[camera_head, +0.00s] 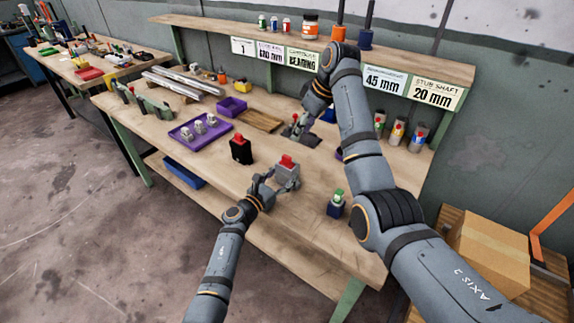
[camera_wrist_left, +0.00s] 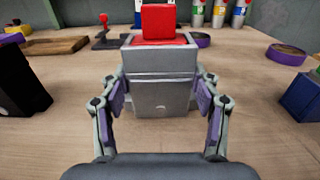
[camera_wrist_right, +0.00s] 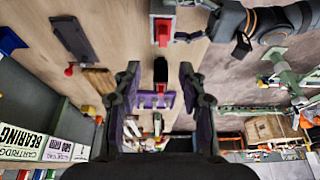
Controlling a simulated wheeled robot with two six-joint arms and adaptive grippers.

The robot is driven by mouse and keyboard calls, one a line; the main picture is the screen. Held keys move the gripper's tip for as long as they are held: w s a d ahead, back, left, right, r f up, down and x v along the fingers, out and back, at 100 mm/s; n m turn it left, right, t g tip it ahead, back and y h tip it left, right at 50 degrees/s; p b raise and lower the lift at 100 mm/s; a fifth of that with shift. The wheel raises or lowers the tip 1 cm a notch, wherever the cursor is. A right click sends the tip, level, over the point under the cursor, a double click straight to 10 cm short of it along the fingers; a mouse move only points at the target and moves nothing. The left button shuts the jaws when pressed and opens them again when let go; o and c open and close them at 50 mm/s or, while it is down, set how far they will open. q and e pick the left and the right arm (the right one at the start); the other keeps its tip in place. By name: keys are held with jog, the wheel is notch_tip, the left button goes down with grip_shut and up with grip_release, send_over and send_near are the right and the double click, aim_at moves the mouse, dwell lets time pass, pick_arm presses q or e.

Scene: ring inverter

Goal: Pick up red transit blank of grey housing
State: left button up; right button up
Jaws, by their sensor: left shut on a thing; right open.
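The grey housing (camera_head: 287,178) stands on the bench with the red transit blank (camera_head: 287,162) on its top. In the left wrist view the housing (camera_wrist_left: 160,85) is upright between the fingers, and the red blank (camera_wrist_left: 158,22) rises above it. My left gripper (camera_head: 262,184) is shut on the housing's lower sides. My right gripper (camera_wrist_right: 160,72) is open, with nothing between its fingers. It is behind the housing in the head view, apart from it. The housing's red top (camera_wrist_right: 162,30) also shows in the right wrist view.
A black block with a red top (camera_head: 241,149) stands left of the housing. A purple tray (camera_head: 200,130) with several grey parts lies farther left. A dark blue block with a green top (camera_head: 336,203) stands to the right. Several bottles (camera_head: 398,133) stand at the back right.

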send_over(287, 156)
jog(key=s+d, duration=0.1)
jog(key=d, duration=0.1)
notch_tip(287, 156, down, 6)
jog(key=x, duration=0.5)
jog(key=shift+s+f, duration=0.15)
jog(key=shift+s, duration=0.15)
grip_shut()
